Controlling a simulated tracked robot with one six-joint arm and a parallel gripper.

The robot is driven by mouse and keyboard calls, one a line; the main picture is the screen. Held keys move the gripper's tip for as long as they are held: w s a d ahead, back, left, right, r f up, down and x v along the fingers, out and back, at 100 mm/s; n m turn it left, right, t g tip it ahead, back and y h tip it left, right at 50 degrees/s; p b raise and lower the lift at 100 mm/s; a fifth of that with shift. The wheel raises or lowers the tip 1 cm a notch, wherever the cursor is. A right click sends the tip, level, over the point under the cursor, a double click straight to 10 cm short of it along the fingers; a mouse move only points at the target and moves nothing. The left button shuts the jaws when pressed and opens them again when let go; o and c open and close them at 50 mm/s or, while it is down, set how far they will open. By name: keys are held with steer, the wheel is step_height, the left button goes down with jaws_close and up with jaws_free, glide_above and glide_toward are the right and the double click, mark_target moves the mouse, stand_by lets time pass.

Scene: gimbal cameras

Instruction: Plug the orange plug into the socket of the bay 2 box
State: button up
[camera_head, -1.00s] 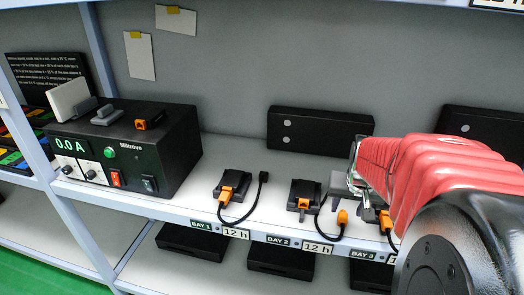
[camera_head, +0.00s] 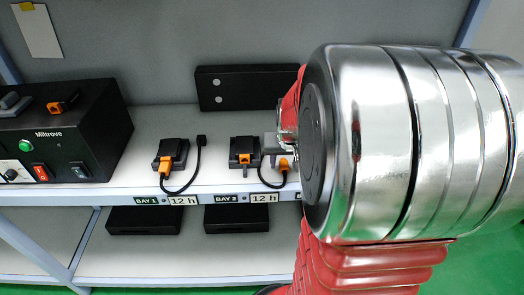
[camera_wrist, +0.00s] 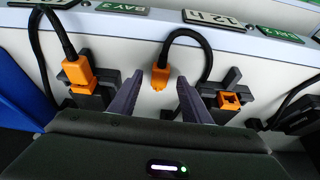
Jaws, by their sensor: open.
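The loose orange plug (camera_head: 284,165) lies near the shelf's front edge, right of the bay 2 box (camera_head: 244,146), with its black cable looping to the left. In the wrist view the plug (camera_wrist: 160,78) sits ahead of and between the dark fingertips of my gripper (camera_wrist: 160,82), which is open; I see no contact. The bay 2 box's orange socket (camera_wrist: 231,99) shows a dark empty opening, to the right of the right finger. In the head view my gripper (camera_head: 272,143) is a small grey shape beside the bay 2 box, mostly hidden by my arm.
Left in the wrist view, another orange plug (camera_wrist: 80,71) sits in the bay 3 box. The bay 1 box (camera_head: 171,148) has its plug in. A power supply (camera_head: 60,130) stands at far left and a black case (camera_head: 240,88) at the back. Shelf between them is clear.

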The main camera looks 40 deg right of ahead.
mark_target(284, 165)
steer(key=shift+w+d+f, duration=0.1)
steer(key=shift+w+f, duration=0.05)
steer(key=shift+f, duration=0.25)
jaws_close()
stand_by(0.6)
steer(key=shift+r, duration=0.1)
step_height(284, 165, up, 10)
stand_by(0.6)
